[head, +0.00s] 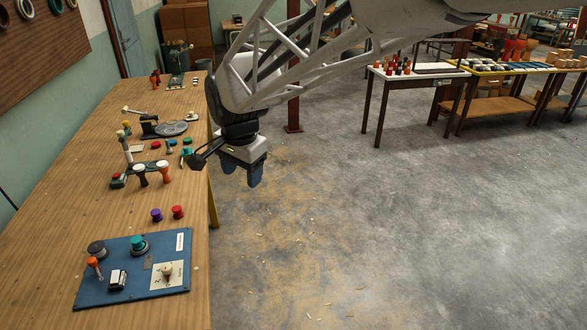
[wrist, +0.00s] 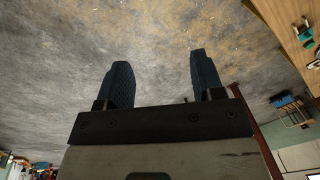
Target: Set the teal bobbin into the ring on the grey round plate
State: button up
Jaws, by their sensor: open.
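A teal bobbin (head: 138,242) stands upright on a dark round base on the blue board, at the near end of the long wooden bench in the head view. A grey round plate (head: 172,128) lies farther back on the bench beside a black device; a ring on it is too small to make out. My gripper (head: 242,172) hangs in the air right of the bench edge, over the floor, away from both. In the wrist view my gripper (wrist: 160,62) shows two blue fingers spread apart with nothing between them.
The blue board (head: 120,294) also bears a dark round piece, an orange-handled lever and a white-plated knob. Purple (head: 156,214) and red (head: 177,211) bobbins stand behind it.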

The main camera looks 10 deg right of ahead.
jog(key=s+d+n, duration=0.4)
jog(key=s+d, duration=0.3)
jog(key=s, duration=0.4)
jog(key=s+d+n+t, duration=0.1)
jog(key=s+d+n, duration=0.4)
jog(key=s, duration=0.6)
jog(key=d, duration=0.2)
jog(key=shift+s+d+f+h, duration=0.3)
jog(key=shift+s+d+f, duration=0.05)
jog(key=shift+d, duration=0.05)
